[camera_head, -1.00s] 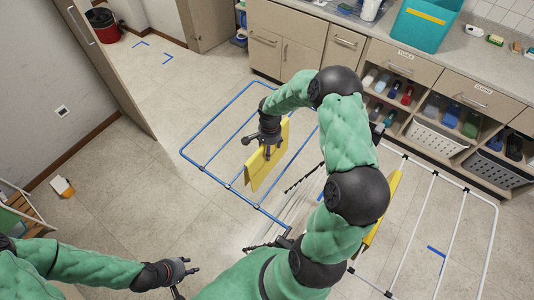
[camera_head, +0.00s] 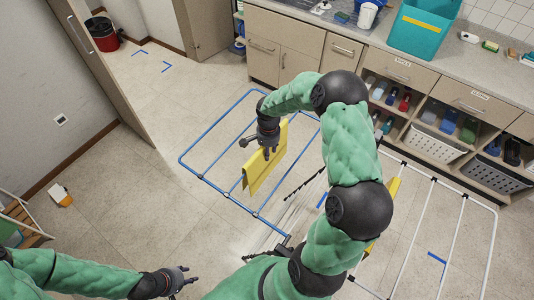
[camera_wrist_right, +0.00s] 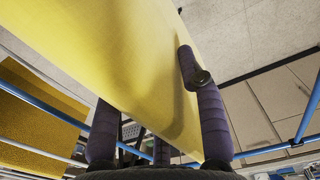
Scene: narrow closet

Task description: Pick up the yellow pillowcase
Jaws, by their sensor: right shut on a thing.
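A smooth yellow pillowcase (camera_head: 264,172) hangs over the blue-railed side of the drying rack (camera_head: 208,184). My right gripper (camera_head: 270,150) is at its upper part. In the right wrist view the pillowcase (camera_wrist_right: 110,55) fills the upper middle and passes between the dark fingers of my right gripper (camera_wrist_right: 165,110), which are shut on it. The exact pinch is partly hidden by the cloth. My left gripper (camera_head: 188,277) is low at the left, open and empty, far from the rack.
Another yellow cloth (camera_head: 393,188) hangs on the white-railed side of the rack, partly behind my right arm; a rougher yellow cloth (camera_wrist_right: 35,120) shows in the wrist view. Cabinets (camera_head: 285,55) with open shelves and baskets stand behind. The left floor is mostly clear.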

